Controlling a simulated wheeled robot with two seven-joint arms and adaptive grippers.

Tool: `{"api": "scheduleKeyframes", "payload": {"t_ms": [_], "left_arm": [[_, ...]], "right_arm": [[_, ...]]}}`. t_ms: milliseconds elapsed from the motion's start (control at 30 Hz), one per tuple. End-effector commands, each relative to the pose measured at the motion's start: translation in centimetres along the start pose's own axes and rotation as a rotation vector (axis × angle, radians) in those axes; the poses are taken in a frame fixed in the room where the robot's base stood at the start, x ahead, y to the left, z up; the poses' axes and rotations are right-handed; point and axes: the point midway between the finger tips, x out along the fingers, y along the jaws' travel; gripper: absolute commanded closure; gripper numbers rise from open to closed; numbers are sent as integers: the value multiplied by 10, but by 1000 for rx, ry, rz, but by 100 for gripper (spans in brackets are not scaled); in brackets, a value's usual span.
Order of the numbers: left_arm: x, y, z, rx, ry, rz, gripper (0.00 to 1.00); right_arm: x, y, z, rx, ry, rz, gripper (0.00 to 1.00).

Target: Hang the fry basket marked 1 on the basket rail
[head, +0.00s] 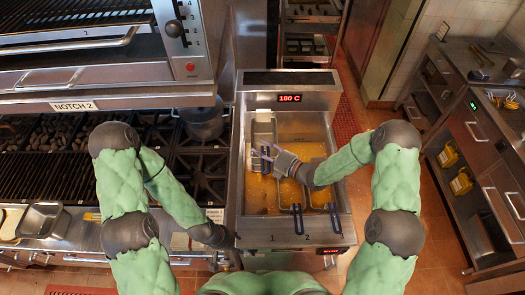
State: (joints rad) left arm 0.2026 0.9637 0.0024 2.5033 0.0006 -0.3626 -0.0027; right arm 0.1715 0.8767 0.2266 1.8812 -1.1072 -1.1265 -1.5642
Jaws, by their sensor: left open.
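The fryer (242,190) stands in the middle of the head view, with marks 1 and 2 on its front edge. A pale, narrow fry basket (263,128) is at the back left of the vat, probably the one marked 1; its own mark cannot be read. My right gripper (263,159) is at this basket's dark handle, just in front of it; whether its fingers are closed on the handle is unclear. The basket rail is hard to make out at the fryer's back. My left gripper (232,252) is open and low beside the fryer's front left corner, away from the basket.
Other dark basket handles (298,218) (334,217) stick up at the vat's front, over orange oil (300,150). A 180 C display (289,98) is at the back. A stove with a pot (203,122) and a grill (50,150) stand left; a counter (470,120) is right.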

Motion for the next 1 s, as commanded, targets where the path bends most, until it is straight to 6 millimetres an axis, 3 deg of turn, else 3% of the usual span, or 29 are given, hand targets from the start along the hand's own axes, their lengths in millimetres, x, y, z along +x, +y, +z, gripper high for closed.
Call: {"api": "scheduleKeyframes", "payload": {"t_ms": [367,800,1000], "left_arm": [[0,0,0,0,0,0,53],[0,0,0,0,0,0,53],[0,0,0,0,0,0,53]], "right_arm": [[-10,-1,1,4,-3,-2,53],[-91,0,1,2,-4,-1,53],[-114,0,1,2,-2,0,53]]}}
